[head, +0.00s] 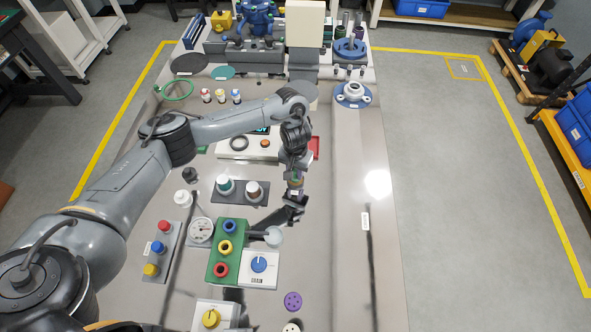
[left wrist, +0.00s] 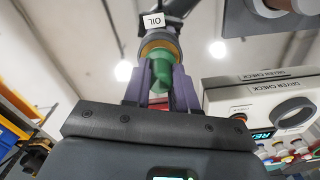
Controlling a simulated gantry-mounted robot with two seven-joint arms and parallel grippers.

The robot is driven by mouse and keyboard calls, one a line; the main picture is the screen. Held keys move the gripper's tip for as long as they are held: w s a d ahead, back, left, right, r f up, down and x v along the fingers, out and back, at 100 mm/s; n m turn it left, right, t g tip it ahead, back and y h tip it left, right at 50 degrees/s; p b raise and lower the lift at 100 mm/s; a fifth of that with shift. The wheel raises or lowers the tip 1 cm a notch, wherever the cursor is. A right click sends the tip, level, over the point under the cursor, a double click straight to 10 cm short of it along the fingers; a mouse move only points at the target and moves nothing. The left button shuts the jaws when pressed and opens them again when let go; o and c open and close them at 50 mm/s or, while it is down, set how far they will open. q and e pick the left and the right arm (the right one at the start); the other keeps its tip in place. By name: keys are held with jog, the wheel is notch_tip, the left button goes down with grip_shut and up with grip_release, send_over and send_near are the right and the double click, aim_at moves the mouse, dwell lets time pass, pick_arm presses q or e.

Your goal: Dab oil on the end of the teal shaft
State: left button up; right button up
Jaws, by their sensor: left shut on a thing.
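My left gripper (head: 296,200) is over the middle of the bench. In the left wrist view its purple fingers (left wrist: 150,85) are closed on a green item (left wrist: 161,72). Just above that item are an orange band and a white tag reading OIL (left wrist: 157,20). I cannot surely make out the teal shaft. My right gripper is not in view.
Left of the gripper are a green block (head: 216,265) with coloured rings, a blue-knob unit (head: 256,282) and a gauge (head: 201,230). The dryer check box (left wrist: 262,105) is behind, under my arm. A blue flanged part (head: 352,96) is at back right. The bench's right strip is mostly clear.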

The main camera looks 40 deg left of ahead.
pick_arm(q)
jog(key=shift+f+p, duration=0.15)
jog(key=shift+p, duration=0.35)
dwell(1.7)
notch_tip(320, 180, up, 7)
jog(key=p, duration=0.9)
dwell(0.3)
dwell(0.6)
jog(key=w+d+r+m, duration=0.25)
jog(key=d+r, duration=0.25)
jog(key=r, duration=0.3)
jog(key=w+d+r+m, duration=0.1)
jog(key=w+d+r, duration=0.35)
jog(key=r, duration=0.35)
jog(key=s+d+f, duration=0.2)
jog(key=s+d, duration=0.1)
jog(key=s, duration=0.3)
jog(key=s+r+p, duration=0.4)
jog(key=r+p, duration=0.6)
jog(key=p, duration=0.2)
jog(key=s+r+p, duration=0.4)
jog(key=r+p, duration=0.7)
jog(key=p, duration=0.1)
jog(key=shift+a, duration=0.2)
